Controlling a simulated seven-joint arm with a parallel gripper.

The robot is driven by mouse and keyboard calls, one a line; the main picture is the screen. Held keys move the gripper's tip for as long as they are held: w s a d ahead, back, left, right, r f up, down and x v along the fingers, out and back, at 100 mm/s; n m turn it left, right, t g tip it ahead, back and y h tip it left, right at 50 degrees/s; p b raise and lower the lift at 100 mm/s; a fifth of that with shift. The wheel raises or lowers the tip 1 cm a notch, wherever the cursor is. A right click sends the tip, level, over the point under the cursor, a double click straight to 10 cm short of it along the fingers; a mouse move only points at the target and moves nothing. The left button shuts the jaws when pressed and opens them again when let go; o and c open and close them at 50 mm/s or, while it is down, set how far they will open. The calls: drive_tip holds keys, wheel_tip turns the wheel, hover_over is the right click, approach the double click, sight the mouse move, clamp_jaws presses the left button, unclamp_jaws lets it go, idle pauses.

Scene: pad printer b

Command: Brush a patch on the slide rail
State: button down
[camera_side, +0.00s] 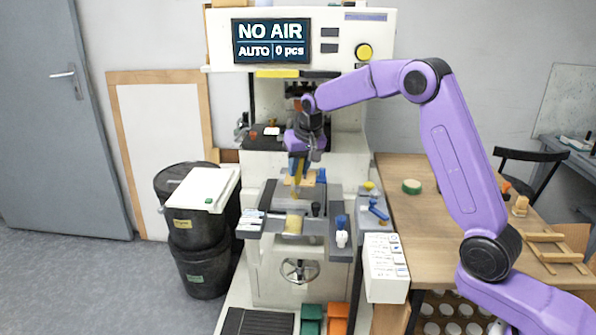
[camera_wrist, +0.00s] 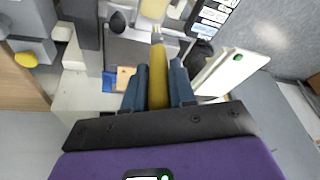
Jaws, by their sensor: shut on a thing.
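My gripper (camera_side: 298,160) is shut on a brush with a yellow handle (camera_side: 298,176), above the middle of the printer's front table. In the wrist view the handle (camera_wrist: 157,88) sits between the two dark blue fingers (camera_wrist: 158,82). The handle narrows to a metal part and tip (camera_wrist: 156,38) pointing away from the fingers. The grey slide area (camera_side: 268,203) lies below the brush; part of it shows in the wrist view (camera_wrist: 128,46). I cannot tell whether the tip touches it, nor make out the patch on the rail.
A yellow block (camera_side: 293,224) sits at the table's front. A wooden block with a blue part (camera_side: 309,178) is close behind the brush. The display (camera_side: 271,41) reads NO AIR. A wooden bench (camera_side: 420,215) is at right.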

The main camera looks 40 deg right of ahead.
sight(299, 187)
drive_tip(key=shift+f, duration=2.75)
drive_tip(key=shift+f, duration=0.8)
drive_tip(key=shift+a, duration=0.1)
drive_tip(key=shift+s+a+f, duration=0.1)
drive_tip(key=shift+s+a, duration=1.25)
drive_tip(key=shift+s, duration=0.1)
